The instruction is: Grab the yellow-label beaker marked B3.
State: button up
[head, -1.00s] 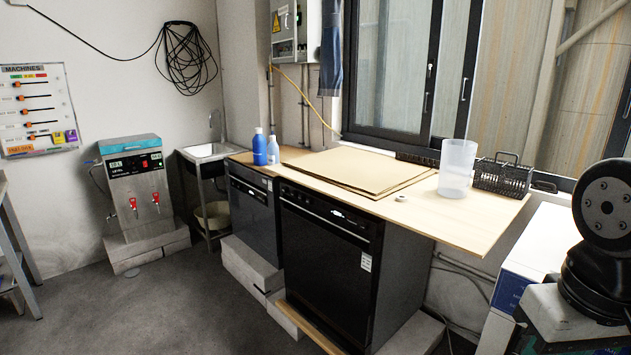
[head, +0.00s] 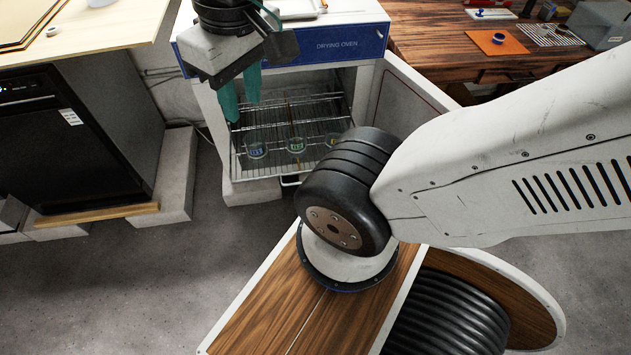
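The drying oven (head: 322,45) stands open, with a wire rack (head: 255,166) inside. A small glass beaker with a blue label (head: 257,150) stands at the left of the rack, and one with a green label (head: 296,146) stands in the middle. A third beaker (head: 332,140) is at the right, partly hidden by my arm; I cannot make out its label colour. No B3 marking is readable. My gripper (head: 243,108) has teal fingers, spread apart with nothing between them. It hangs at the left front of the oven opening, above and left of the beakers.
The oven door (head: 402,100) is swung open on the right, partly behind my arm. A wooden bench (head: 440,45) with an orange mat (head: 497,42) stands beyond it. A black machine (head: 70,140) under a light worktop (head: 100,20) is at left. Floor is clear at lower left.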

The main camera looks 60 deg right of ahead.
aim_at(333, 129)
jog(key=z, duration=0.4)
jog(key=i, duration=0.4)
jog(key=z, duration=0.6)
jog(key=k, duration=1.45)
jog(key=z, duration=0.05)
